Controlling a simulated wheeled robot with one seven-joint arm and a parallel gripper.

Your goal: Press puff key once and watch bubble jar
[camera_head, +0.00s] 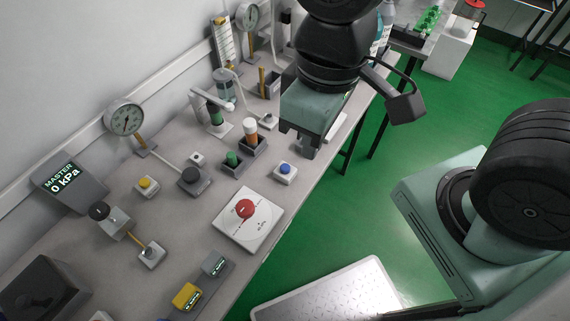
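My gripper (302,146) hangs over the right edge of the bench, pointing down. Its fingers are partly hidden by its own body, so I cannot tell whether they are apart. Just below it in the picture is a small white block with a blue button (285,168). A grey block with a yellow button (146,183) stands further left. No label shows which button is the puff key. A clear jar with bluish liquid (225,85), possibly the bubble jar, stands at the back near the wall. I cannot make out bubbles in it.
A white plate with a red knob (246,208) lies near the front edge. A grey holder with green and orange-brown capped tubes (251,148) stands behind the blue button. A gauge (125,117) and a display reading "MASTER 0 kPa" (62,186) are at left.

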